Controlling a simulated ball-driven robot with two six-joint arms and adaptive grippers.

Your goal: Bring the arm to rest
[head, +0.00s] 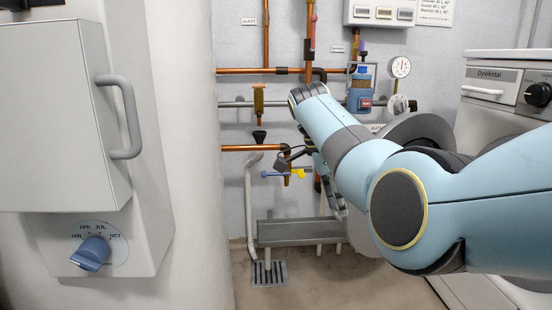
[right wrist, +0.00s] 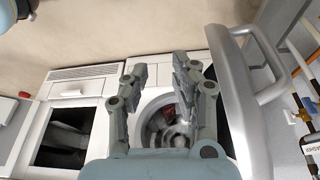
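My right arm comes in from the right in the head view and reaches across the middle toward the pipe wall. My right gripper (head: 338,205) is partly hidden behind the forearm; its dark fingers hang down near the pipes. In the right wrist view the two fingers of the right gripper (right wrist: 160,75) stand apart with nothing between them. A front-loading washing machine with a round door (right wrist: 155,112) shows beyond the fingers. My left gripper is in neither view.
A white cabinet (head: 60,115) with a grey handle (head: 122,115) and blue dial (head: 90,252) stands left. Copper pipes (head: 266,71), a yellow valve (head: 298,173) and a grey trough (head: 300,232) line the wall. A white appliance (head: 505,95) stands right. Floor around the drain grate (head: 268,273) is clear.

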